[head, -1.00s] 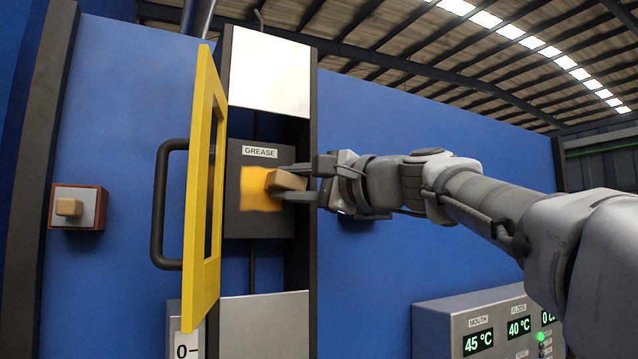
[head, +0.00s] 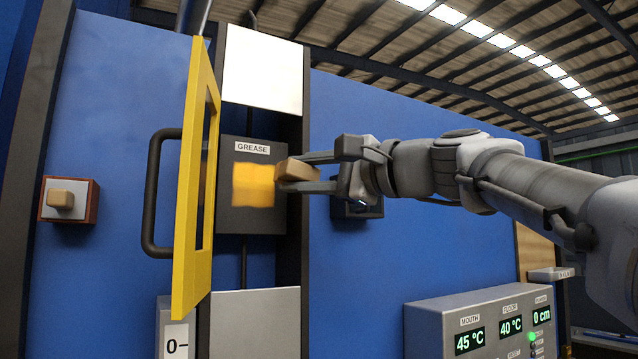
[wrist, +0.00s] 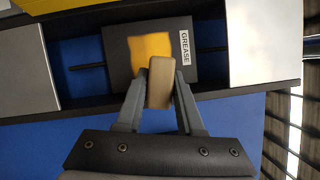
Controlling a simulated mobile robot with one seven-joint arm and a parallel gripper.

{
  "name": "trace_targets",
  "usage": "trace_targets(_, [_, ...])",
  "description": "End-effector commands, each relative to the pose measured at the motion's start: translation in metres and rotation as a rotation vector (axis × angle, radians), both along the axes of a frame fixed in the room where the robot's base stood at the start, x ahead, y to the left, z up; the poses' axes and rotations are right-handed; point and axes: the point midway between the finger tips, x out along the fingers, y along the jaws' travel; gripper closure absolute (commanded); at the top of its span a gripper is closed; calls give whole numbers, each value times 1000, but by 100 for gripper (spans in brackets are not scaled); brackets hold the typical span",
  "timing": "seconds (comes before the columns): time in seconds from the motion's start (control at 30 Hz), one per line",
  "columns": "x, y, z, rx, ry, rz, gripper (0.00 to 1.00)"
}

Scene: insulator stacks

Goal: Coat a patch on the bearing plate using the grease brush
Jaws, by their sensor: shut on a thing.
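The dark bearing plate (head: 237,219) labelled GREASE sits in the recess between a black frame and the open yellow door. An orange-yellow patch (head: 252,186) covers part of its face; it also shows in the wrist view (wrist: 150,46). My gripper (head: 312,172) is shut on the tan block-shaped grease brush (head: 292,171). In the wrist view the brush (wrist: 160,82) is between the two fingers, in front of the plate and overlapping the patch's edge. I cannot tell whether it touches the plate.
The yellow door (head: 190,180) stands open left of the plate, with a black handle (head: 158,190). A tan knob on a box (head: 66,199) is on the blue wall at left. A grey display console (head: 478,320) stands at lower right.

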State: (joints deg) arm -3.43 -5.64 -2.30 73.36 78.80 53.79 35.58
Motion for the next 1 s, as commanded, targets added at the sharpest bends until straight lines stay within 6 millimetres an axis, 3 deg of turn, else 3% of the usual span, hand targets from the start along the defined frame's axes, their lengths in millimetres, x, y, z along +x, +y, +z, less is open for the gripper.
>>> trace_targets(0.47, [-8,-4,0,0,0,0,100])
trace_targets(0.8, [-29,-18,-1,0,-1,0,100])
trace_targets(1.0, [-32,-20,0,1,1,0,100])
